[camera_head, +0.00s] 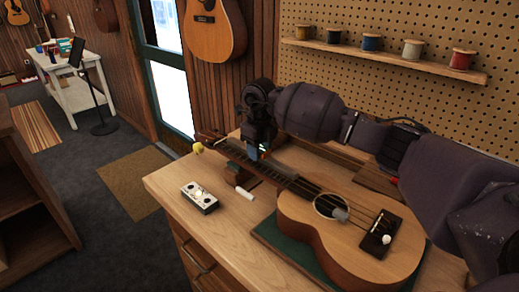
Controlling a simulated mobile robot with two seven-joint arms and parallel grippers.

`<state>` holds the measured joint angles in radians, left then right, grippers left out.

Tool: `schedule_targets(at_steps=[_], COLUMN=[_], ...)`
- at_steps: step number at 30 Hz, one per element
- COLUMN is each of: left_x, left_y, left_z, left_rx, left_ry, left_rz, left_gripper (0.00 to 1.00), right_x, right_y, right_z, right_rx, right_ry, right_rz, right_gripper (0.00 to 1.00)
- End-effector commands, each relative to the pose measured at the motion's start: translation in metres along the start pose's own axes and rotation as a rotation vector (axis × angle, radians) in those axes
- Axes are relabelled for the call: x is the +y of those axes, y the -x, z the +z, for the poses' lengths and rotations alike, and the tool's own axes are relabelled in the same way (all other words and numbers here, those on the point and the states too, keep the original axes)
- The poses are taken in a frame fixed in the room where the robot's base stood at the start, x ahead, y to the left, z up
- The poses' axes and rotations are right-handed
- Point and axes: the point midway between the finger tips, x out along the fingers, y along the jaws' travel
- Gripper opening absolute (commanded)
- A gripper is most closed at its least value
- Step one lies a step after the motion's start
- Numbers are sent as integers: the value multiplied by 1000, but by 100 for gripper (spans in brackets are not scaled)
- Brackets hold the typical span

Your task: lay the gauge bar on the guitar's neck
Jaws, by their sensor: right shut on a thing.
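The guitar (345,240), a small wooden one, lies face up on a dark green mat (280,243) on the bench. Its neck (285,179) runs to the upper left, away from the body. My right gripper (257,153) points down over the neck, on the side toward the headstock. It is shut on the gauge bar, which is mostly hidden; a small blue patch (251,152) shows at the fingertips. I cannot tell whether the held bar touches the strings. My left gripper is not in view.
A white pedal-like box (199,196) and a white cylinder (244,192) lie on the bench left of the neck. A shelf (380,58) with several thread spools is on the pegboard.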

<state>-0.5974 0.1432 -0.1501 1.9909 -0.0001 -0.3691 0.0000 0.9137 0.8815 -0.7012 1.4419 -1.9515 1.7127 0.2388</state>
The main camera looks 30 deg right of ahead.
Motion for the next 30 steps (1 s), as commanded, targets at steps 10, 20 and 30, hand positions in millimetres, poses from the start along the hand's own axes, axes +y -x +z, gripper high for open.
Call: schedule_targets(at_steps=[10, 20, 30], left_x=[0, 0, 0], left_y=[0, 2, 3], left_z=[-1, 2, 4], left_rx=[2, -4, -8], left_ry=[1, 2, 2], left_rz=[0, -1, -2], left_gripper=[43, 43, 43], right_x=[0, 0, 0], right_y=[1, 0, 1], right_z=[0, 0, 0], right_rx=[-1, 1, 0], right_ry=[0, 0, 0], right_rz=[0, 0, 0], right_gripper=[58, 79, 83])
